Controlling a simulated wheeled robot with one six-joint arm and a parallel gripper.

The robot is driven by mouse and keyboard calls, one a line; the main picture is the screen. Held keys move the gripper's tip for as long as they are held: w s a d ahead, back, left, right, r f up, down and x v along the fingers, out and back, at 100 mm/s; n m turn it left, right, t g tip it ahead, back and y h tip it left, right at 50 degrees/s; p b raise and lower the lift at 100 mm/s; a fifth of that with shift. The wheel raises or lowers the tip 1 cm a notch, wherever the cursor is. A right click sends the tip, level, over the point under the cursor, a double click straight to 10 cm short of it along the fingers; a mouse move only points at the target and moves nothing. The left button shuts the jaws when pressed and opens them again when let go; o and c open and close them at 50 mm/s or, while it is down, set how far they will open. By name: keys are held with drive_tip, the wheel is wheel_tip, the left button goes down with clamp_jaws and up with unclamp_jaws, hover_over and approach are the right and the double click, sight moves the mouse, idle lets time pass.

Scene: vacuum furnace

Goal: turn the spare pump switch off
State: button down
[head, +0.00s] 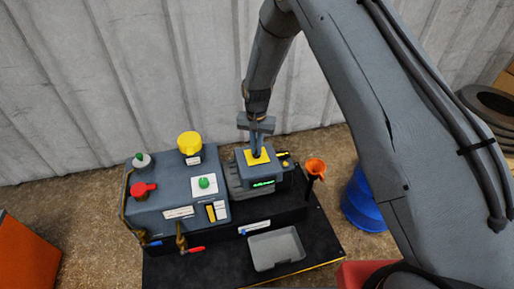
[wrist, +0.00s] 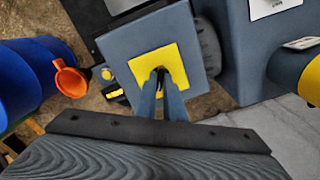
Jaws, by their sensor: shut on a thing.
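A small dark switch knob (wrist: 160,71) stands on a square yellow plate (wrist: 143,62) on top of a grey-blue box (head: 243,172). The yellow plate also shows in the head view (head: 262,160), and a green lit display (head: 263,183) is on the box's front. My gripper (wrist: 161,80) comes down over the plate, its two fingers close together and shut on the knob. In the head view my gripper (head: 257,150) hides the knob. Which way the knob is turned cannot be told, and no label naming it as the spare pump switch is readable.
An orange funnel (head: 315,167) stands close on the right. A grey tray (head: 276,249) sits in front. A blue drum (head: 362,205) is further right.

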drive_tip(key=shift+n, duration=0.3)
drive_tip(key=n+p, duration=0.1)
drive_tip(key=n, duration=0.4)
drive_tip(key=shift+n, duration=0.4)
drive_tip(key=n, duration=0.5)
drive_tip(key=shift+n, duration=0.3)
drive_tip(key=c, duration=1.9)
unclamp_jaws()
drive_tip(key=shift+o, duration=0.2)
wheel_tip(320, 180, up, 7)
drive_tip(key=shift+r+p, duration=0.1)
drive_tip(key=shift+p, duration=0.25)
drive_tip(key=shift+r, duration=0.35)
